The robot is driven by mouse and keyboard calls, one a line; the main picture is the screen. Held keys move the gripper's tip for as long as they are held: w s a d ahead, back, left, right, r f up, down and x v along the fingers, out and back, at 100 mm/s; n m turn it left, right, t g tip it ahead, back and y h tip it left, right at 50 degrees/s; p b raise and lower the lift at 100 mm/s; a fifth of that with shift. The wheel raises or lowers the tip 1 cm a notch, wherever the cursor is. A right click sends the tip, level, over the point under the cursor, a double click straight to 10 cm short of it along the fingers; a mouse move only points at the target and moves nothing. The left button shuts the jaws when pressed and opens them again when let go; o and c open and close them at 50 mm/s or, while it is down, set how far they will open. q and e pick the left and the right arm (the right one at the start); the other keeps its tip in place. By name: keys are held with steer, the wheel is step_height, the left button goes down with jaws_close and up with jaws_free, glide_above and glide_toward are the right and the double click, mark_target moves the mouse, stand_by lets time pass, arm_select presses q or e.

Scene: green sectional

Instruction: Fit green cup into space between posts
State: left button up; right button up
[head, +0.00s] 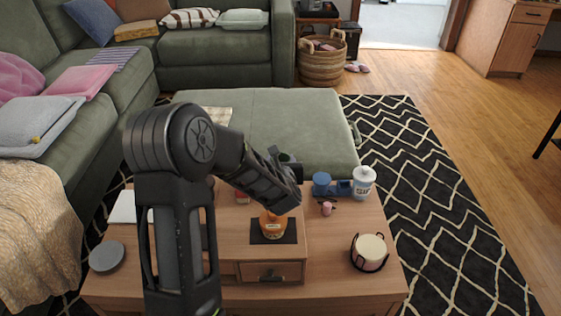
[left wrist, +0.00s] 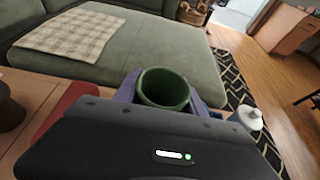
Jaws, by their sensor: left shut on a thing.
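The green cup (left wrist: 163,88) is in the left wrist view, upright with its open mouth toward the camera. My left gripper (left wrist: 165,100) is shut on it, with bluish-purple finger parts at both sides. In the head view the gripper (head: 284,170) is above the back edge of the wooden table, and only a dark green bit of the cup (head: 289,158) shows behind it. A blue cup-like piece (head: 321,182) and a lower blue piece (head: 343,187) stand to the right of the gripper. I cannot tell whether these are the posts. My right gripper is not in view.
On the wooden table (head: 330,265), a white bottle (head: 363,182) stands at the back right. A small pink item (head: 327,208), an amber bottle (head: 273,227) on a black mat, and a candle in a dark holder (head: 370,252) are in front. The green ottoman (head: 270,115) lies behind.

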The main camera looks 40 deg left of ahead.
arm_select(q)
steer(key=shift+f+b, duration=1.35)
steer(key=shift+b, duration=1.35)
stand_by(2.5)
steer(key=o, duration=1.4)
steer(key=shift+r+p, duration=2.1)
steer(key=shift+r, duration=1.95)
